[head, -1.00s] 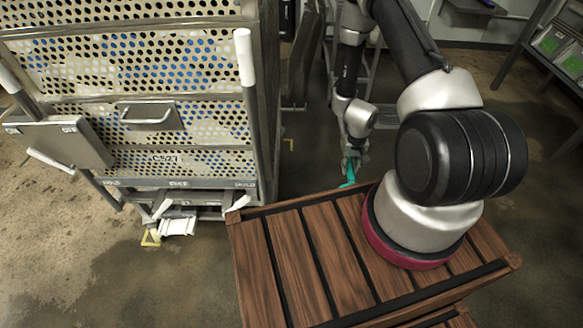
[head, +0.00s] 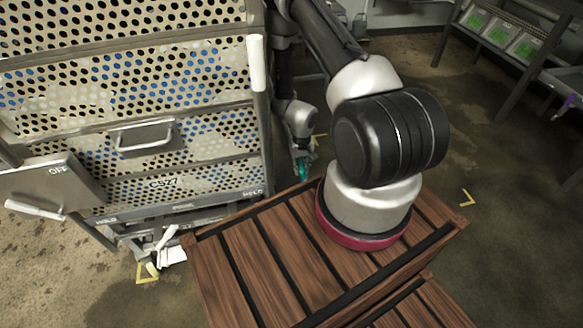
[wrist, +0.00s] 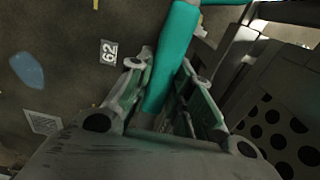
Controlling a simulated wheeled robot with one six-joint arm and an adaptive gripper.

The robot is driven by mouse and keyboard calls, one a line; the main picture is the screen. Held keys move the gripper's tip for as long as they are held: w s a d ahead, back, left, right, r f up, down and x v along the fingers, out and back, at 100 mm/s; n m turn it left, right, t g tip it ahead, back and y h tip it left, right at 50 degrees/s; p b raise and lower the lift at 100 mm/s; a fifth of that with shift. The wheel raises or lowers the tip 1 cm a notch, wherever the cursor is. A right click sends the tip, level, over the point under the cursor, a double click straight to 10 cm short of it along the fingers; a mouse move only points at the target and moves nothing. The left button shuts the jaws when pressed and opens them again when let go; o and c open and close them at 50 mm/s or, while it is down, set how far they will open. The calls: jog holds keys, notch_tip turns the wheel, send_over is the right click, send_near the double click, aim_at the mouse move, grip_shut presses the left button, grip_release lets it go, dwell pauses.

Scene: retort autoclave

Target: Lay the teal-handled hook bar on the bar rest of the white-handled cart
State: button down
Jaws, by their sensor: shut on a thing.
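My gripper (wrist: 168,85) is shut on the teal-handled hook bar (wrist: 177,45), whose teal handle runs up between the fingers in the wrist view. In the head view the teal handle (head: 303,168) shows small below my gripper, beyond the wooden-slatted top. The hook end of the bar is not clear in either view. The cart (head: 120,125) with perforated panels and a white upright handle (head: 256,62) stands at the left of the head view. My gripper is to the right of the cart, low beside it. I cannot make out the bar rest.
A tag plate (head: 50,188) and a white lever (head: 36,210) stick out at the cart's front left. A rack with green-labelled trays (head: 500,35) stands at the back right. Yellow floor marks (head: 467,197) show on the floor. The right-hand floor is open.

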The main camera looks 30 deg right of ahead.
jog(key=shift+a+f, duration=0.1)
jog(key=shift+a, duration=0.05)
notch_tip(320, 180, down, 7)
dwell(0.9)
jog(key=shift+f, duration=0.3)
dwell(0.5)
jog(key=c, duration=1.2)
grip_release()
notch_tip(320, 180, up, 8)
jog(key=shift+f, duration=0.25)
jog(key=shift+s, duration=0.1)
